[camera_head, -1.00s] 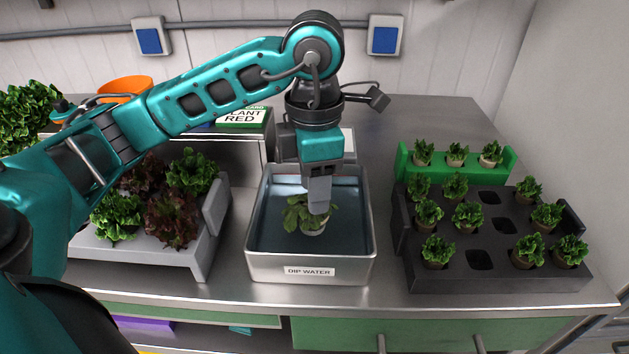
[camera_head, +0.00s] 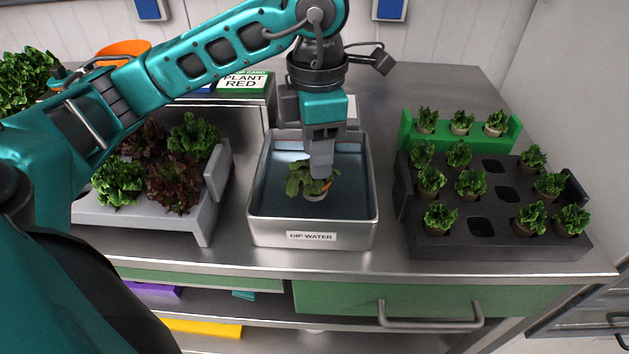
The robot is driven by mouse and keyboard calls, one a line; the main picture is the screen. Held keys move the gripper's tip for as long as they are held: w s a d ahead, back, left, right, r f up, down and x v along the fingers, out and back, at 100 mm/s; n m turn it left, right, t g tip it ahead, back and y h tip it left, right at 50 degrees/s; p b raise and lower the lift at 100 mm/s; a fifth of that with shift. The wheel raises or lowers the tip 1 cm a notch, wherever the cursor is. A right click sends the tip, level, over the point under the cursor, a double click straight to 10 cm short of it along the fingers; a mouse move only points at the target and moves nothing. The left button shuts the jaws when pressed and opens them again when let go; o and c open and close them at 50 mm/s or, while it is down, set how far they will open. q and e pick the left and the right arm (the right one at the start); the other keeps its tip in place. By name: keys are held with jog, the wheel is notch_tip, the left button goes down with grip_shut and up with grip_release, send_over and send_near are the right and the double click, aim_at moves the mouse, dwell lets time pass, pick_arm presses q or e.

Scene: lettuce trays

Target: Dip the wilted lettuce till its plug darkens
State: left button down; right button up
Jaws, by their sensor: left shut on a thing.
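The wilted lettuce (camera_head: 300,181) has drooping, dull green leaves over a pale plug (camera_head: 315,196). It is inside the metal tub labelled DIP WATER (camera_head: 312,238), over or in the water (camera_head: 352,185); I cannot tell how deep the plug sits. The plug looks light, and its lower part is hard to make out. My left gripper (camera_head: 321,172) points down into the tub and is shut on the lettuce, its fingers covering part of the plant. My right gripper is not in view.
A black tray (camera_head: 455,245) with several potted lettuces and empty holes stands to the right, with a green rack (camera_head: 406,130) of three pots behind it. A grey tray (camera_head: 150,220) of leafy lettuces is on the left.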

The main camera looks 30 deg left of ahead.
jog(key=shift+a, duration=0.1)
pick_arm(q)
jog(key=shift+r, duration=0.35)
jog(key=shift+r+p, duration=0.7)
jog(key=shift+p, duration=0.1)
jog(key=shift+r+p, duration=0.95)
jog(key=shift+r, duration=0.4)
jog(key=shift+r+p, duration=0.45)
jog(key=shift+r, duration=0.2)
jog(key=shift+r+p, duration=1.05)
jog(key=shift+r, duration=0.2)
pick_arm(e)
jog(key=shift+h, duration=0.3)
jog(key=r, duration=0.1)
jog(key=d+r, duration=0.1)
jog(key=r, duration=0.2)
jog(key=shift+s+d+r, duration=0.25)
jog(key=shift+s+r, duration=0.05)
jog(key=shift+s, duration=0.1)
pick_arm(q)
jog(key=shift+f, duration=0.1)
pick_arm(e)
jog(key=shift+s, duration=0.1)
